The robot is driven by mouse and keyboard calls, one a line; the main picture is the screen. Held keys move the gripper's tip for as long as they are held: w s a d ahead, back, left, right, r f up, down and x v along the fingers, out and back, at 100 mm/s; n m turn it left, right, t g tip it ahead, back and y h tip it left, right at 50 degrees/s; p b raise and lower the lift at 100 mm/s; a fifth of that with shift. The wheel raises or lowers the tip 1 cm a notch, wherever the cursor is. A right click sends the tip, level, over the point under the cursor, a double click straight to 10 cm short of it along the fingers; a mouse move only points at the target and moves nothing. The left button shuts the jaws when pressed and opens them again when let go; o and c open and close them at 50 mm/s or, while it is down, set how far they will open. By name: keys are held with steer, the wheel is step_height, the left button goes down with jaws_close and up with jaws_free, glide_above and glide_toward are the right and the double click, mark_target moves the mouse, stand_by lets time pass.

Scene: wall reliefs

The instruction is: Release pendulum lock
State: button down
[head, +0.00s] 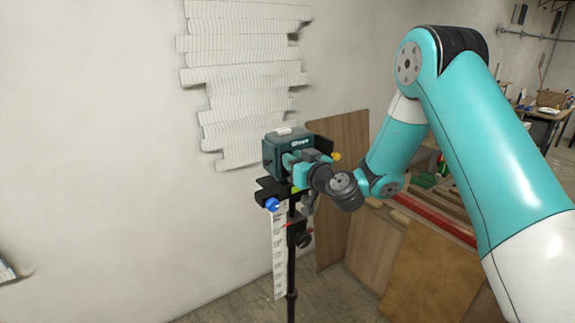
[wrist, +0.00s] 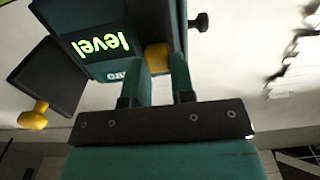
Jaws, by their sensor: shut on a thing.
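The dark teal level device (head: 276,152) stands on a black tripod (head: 291,262) in front of the wall. In the wrist view its body (wrist: 85,25) fills the top, with a lit green "level" display (wrist: 100,43), upside down. A yellow knob (wrist: 157,57) on the body sits between the two fingers of my gripper (wrist: 160,65), which is shut on it. I cannot tell whether this knob is the pendulum lock. Another yellow knob (wrist: 33,117) sticks out from a dark plate at left. In the head view my wrist covers part of the device and hides the fingertips.
A blue knob (head: 272,205) sits on the tripod head. A white scale strip (head: 279,255) hangs beside the pole. Wooden boards (head: 375,245) lean behind at right. A white ridged relief (head: 245,75) is on the wall. The floor at left is clear.

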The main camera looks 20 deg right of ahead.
steer(key=c, duration=1)
jaws_free()
steer(key=shift+r, duration=0.4)
steer(key=shift+o, duration=0.2)
steer(key=shift+f, duration=0.1)
steer(key=shift+d+f, duration=0.1)
steer(key=b+v, duration=1.7)
steer(key=b, duration=0.2)
steer(key=shift+s, duration=0.15)
steer(key=shift+d, duration=0.1)
